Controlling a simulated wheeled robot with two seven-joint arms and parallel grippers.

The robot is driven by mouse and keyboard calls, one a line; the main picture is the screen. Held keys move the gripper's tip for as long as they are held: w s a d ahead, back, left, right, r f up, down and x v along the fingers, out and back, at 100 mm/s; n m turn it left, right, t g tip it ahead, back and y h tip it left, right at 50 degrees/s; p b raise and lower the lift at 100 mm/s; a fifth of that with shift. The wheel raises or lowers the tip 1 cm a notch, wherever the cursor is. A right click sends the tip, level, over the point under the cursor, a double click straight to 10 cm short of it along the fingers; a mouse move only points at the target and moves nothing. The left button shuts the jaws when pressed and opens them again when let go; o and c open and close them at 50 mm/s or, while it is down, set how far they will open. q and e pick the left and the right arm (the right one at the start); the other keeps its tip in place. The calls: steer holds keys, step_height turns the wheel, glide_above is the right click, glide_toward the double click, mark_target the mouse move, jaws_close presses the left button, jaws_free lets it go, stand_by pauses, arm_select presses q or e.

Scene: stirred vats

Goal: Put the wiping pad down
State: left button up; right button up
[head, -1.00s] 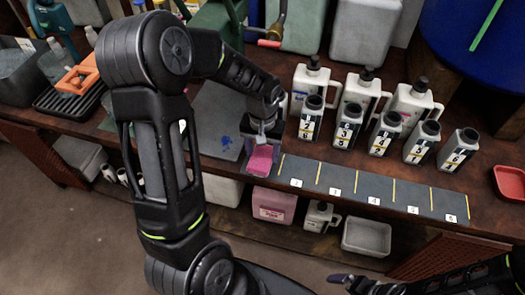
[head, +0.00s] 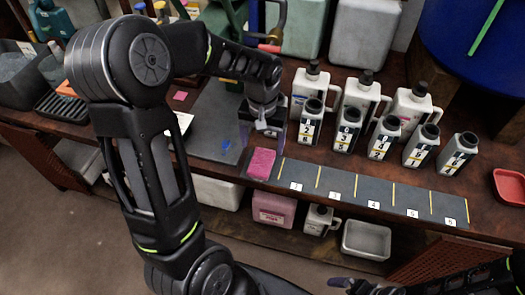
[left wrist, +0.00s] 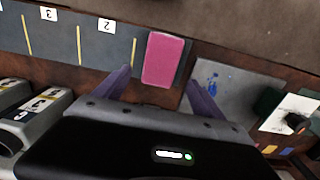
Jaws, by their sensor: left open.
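The pink wiping pad (head: 261,163) lies flat at the left end of the dark numbered strip (head: 330,187), near the bench's front edge. In the left wrist view the pad (left wrist: 164,58) shows whole, with a dark patch beside it. My left gripper (head: 263,135) is open and empty, behind and apart from the pad in the head view. In the left wrist view its two fingers (left wrist: 158,82) point toward the pad, one to each side. My right gripper (head: 352,284) shows only partly at the bottom edge; its jaws are unclear.
Several white jugs and small numbered bottles (head: 312,121) stand right of my left gripper. A grey sheet with blue spots (head: 212,135) lies left of it. A red tray (head: 509,187) is at far right. A lower shelf holds a pink container (head: 273,208) and a grey bin (head: 366,239).

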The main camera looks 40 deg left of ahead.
mark_target(262, 158)
arm_select(q)
step_height(262, 158, up, 6)
stand_by(1.0)
